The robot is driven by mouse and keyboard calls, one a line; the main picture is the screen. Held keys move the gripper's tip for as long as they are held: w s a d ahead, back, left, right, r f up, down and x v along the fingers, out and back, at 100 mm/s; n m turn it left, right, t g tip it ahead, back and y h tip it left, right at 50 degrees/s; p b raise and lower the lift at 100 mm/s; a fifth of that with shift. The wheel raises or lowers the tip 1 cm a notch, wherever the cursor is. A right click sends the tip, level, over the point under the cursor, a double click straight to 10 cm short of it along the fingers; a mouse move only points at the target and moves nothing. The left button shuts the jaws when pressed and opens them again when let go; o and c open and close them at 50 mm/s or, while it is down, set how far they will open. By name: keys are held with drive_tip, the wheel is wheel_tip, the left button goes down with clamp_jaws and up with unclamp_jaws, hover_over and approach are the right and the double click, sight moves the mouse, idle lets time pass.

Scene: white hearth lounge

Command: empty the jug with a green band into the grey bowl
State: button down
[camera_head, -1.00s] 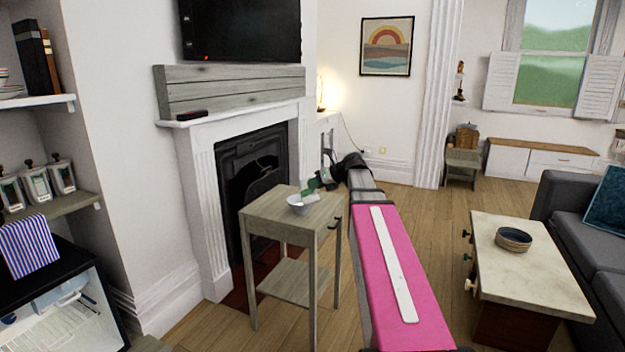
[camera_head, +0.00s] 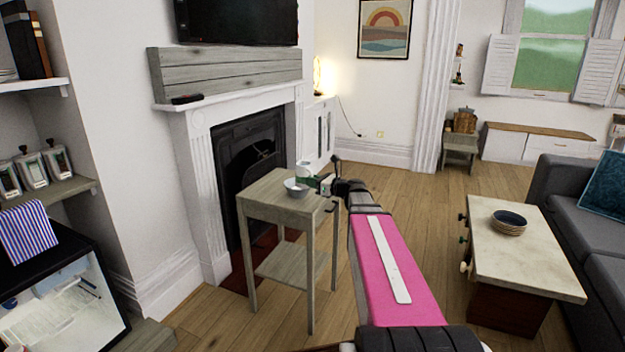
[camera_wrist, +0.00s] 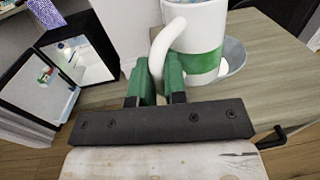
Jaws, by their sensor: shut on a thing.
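The white jug with a green band (camera_head: 304,168) stands about upright just behind and right of the grey bowl (camera_head: 292,192), over the small side table. In the wrist view the jug (camera_wrist: 203,28) is close, its white handle between the green finger pads. My gripper (camera_wrist: 160,82) is shut on this handle; in the head view my gripper (camera_head: 327,184) is right of the jug. The bowl (camera_wrist: 236,58) shows partly behind the jug in the wrist view. Whether the jug's base touches the table, and what the bowl holds, I cannot tell.
The grey wooden side table (camera_head: 262,207) has a free front part and a dark handle on its right. The fireplace (camera_head: 245,165) is close behind it. A coffee table (camera_head: 520,262) with stacked bowls (camera_head: 509,222) stands right, before a dark sofa (camera_head: 590,230).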

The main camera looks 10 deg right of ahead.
sight(312, 172)
idle(0.3)
drive_tip(key=shift+r, duration=2)
